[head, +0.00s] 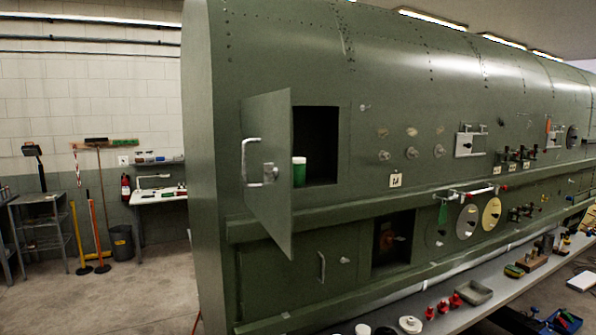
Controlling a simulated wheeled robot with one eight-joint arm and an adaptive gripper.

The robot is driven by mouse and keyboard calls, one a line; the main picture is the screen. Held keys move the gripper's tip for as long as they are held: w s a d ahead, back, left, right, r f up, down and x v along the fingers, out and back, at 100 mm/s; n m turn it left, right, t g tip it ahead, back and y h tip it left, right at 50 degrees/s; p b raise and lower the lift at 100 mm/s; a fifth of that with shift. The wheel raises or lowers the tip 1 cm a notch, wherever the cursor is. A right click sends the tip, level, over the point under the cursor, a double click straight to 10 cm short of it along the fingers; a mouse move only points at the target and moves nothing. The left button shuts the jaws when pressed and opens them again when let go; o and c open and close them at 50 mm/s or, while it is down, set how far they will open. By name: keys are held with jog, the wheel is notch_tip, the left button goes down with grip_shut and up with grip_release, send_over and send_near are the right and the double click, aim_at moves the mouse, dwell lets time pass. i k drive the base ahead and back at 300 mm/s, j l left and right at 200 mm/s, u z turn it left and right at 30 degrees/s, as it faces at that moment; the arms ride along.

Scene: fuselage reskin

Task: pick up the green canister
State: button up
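The green canister (299,174) has a white lid and stands upright inside an upper compartment (318,132) of the green fuselage. Its left side is partly hidden by the open compartment door (268,205). The door is swung out to the left and carries a white bar handle (247,160). My gripper is not in the head view.
A lower opening (378,256) holds a red part. Open floor (130,300) lies at the left, before a white table (155,197).

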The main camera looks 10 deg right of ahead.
aim_at(299, 163)
jog(key=i+l, duration=0.85)
jog(key=i, duration=0.15)
